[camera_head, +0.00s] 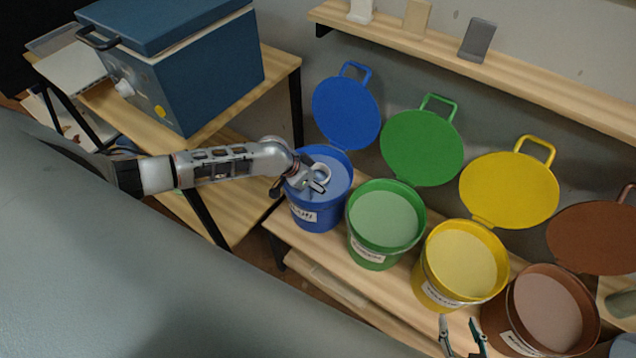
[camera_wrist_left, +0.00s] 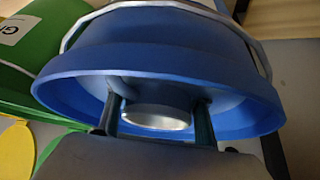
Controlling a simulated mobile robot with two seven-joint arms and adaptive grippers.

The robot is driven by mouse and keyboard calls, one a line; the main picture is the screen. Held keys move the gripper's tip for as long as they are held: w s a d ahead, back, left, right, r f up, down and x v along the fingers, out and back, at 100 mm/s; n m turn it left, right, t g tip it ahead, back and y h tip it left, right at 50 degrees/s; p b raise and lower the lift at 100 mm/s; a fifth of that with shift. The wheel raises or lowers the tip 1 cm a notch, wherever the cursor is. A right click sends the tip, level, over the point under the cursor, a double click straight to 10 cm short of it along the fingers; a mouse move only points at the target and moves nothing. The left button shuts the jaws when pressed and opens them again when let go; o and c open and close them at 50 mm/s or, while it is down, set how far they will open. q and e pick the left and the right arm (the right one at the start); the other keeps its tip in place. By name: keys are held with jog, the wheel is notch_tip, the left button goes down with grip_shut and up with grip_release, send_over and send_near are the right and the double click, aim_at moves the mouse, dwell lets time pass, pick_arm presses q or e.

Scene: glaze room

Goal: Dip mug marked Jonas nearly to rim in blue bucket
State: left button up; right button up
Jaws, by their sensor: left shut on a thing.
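The blue bucket (camera_head: 318,216) stands open at the left end of the bucket row, with pale blue glaze inside. It also fills much of the left wrist view (camera_wrist_left: 160,55). My left gripper (camera_head: 308,181) is over the bucket's mouth and shut on a mug (camera_head: 322,170), whose pale round edge shows inside the bucket opening. In the left wrist view the mug (camera_wrist_left: 157,117) sits between the two fingers, within the bucket's rim. No name is readable on it, and its depth in the glaze cannot be told. My right gripper (camera_head: 459,323) is empty and open at the bottom edge.
Green (camera_head: 368,250), yellow (camera_head: 430,287) and brown (camera_head: 508,327) buckets stand open to the right, close together. Their lids, with the blue lid (camera_head: 346,112), stand raised behind. A blue kiln-like box (camera_head: 205,85) is on the left table. A shelf (camera_head: 480,67) runs above.

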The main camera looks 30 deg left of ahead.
pick_arm(q)
notch_tip(320, 180, up, 4)
jog(key=p, duration=0.3)
jog(key=shift+p, duration=0.35)
jog(key=shift+r+p, duration=0.5)
jog(key=shift+p, duration=0.1)
jog(key=shift+r+p, duration=0.4)
jog(key=shift+p, duration=0.05)
jog(key=shift+r, duration=0.65)
jog(key=shift+r+p, duration=0.35)
jog(key=shift+r, duration=0.4)
pick_arm(e)
jog(key=shift+h, duration=0.4)
jog(key=r, duration=0.1)
jog(key=d+r, duration=0.1)
jog(key=r, duration=0.1)
jog(key=d+r, duration=0.1)
jog(key=shift+s+d+r, duration=0.15)
jog(key=shift+s, duration=0.25)
jog(key=shift+a, duration=0.25)
jog(key=shift+d, duration=0.3)
jog(key=shift+a, duration=0.2)
